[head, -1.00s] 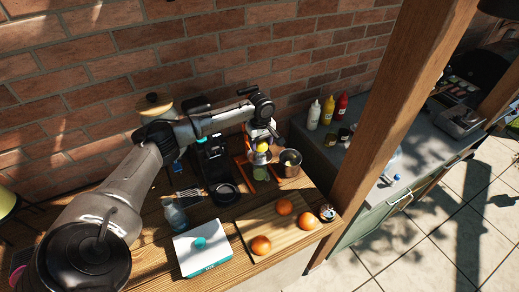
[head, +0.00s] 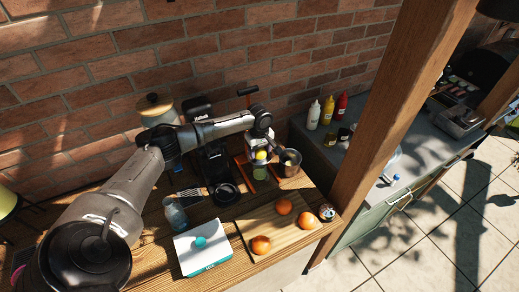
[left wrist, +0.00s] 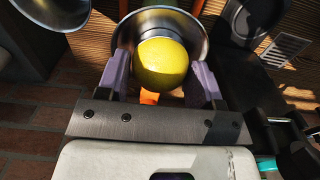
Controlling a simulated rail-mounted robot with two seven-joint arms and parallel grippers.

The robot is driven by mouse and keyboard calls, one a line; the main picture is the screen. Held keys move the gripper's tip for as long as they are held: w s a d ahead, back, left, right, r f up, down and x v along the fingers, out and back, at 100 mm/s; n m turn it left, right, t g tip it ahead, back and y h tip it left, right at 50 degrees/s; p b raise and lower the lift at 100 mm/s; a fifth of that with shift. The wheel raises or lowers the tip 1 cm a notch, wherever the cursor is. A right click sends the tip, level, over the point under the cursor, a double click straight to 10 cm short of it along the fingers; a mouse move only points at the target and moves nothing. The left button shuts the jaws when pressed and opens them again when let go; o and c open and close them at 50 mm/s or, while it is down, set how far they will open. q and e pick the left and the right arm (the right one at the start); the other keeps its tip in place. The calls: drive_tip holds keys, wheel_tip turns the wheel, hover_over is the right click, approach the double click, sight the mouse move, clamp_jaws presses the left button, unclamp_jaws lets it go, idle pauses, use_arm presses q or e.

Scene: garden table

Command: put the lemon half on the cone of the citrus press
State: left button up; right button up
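The lemon half (head: 261,155) sits in the steel bowl of the citrus press, rounded yellow side up; the left wrist view shows the lemon half (left wrist: 162,63) inside the bowl (left wrist: 139,20). The cone is hidden beneath it. The orange-framed citrus press (head: 240,159) stands at the back of the wooden table. My left gripper (head: 261,144) is right above the press. In the left wrist view its purple fingers (left wrist: 160,72) are apart on either side of the lemon half, with narrow gaps seeming to show. My right gripper is out of view.
A steel pot (head: 290,164) stands close right of the press, a black coffee machine (head: 217,165) close left. A greenish glass (head: 260,173) is under the bowl. A cutting board (head: 285,232) with oranges (head: 284,207) and a white scale (head: 203,252) lie in front. A brick wall rises behind.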

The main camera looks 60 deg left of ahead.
use_arm(q)
drive_tip(key=o, duration=0.4)
drive_tip(key=shift+r, duration=0.1)
wheel_tip(320, 180, up, 12)
idle(0.6)
